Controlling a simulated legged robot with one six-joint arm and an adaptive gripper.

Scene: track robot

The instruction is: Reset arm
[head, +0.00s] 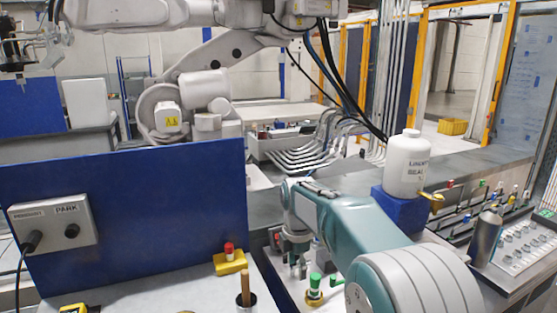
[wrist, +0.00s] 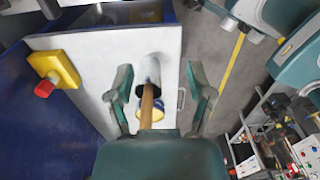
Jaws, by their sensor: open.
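My teal gripper (wrist: 160,92) is open in the wrist view, with one finger on each side of the picture. The stick (head: 245,288) also shows there, left of the gripper.
A yellow block with a red button (head: 230,262) sits left of my gripper on the white worktop (head: 150,290). A blue panel (head: 140,215) rises behind it with a grey switch box. A white bottle (head: 407,165) stands on a blue block behind my arm. Valves and cylinders crowd the right.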

